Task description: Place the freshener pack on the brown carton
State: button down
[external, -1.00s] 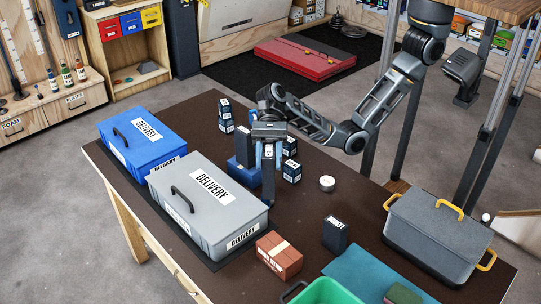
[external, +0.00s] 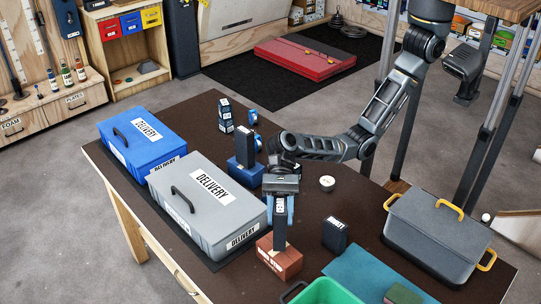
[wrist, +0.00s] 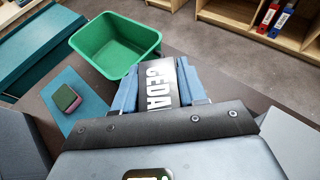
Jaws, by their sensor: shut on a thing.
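The freshener pack (external: 280,234) is a dark upright pack with a white label. In the wrist view its label (wrist: 161,84) reads "CEDA", with the rest hidden. My gripper (external: 281,214) is shut on it, with a blue finger on each side. The brown carton (external: 287,264) lies near the table's front edge, right of the grey delivery box. The pack overlaps the carton's top in the external view; I cannot tell whether they touch. The carton is hidden in the wrist view.
The grey delivery box (external: 208,206) is close on the left. A dark pack (external: 335,234) stands to the right. A green bin (external: 325,292) and a teal mat (external: 372,272) are in front. A grey lidded box (external: 436,232) stands at the right.

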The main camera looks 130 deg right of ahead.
aim_at(280, 230)
jog(key=shift+f, duration=1.6)
jog(key=c, duration=0.6)
grip_release()
jog(key=v, duration=1.2)
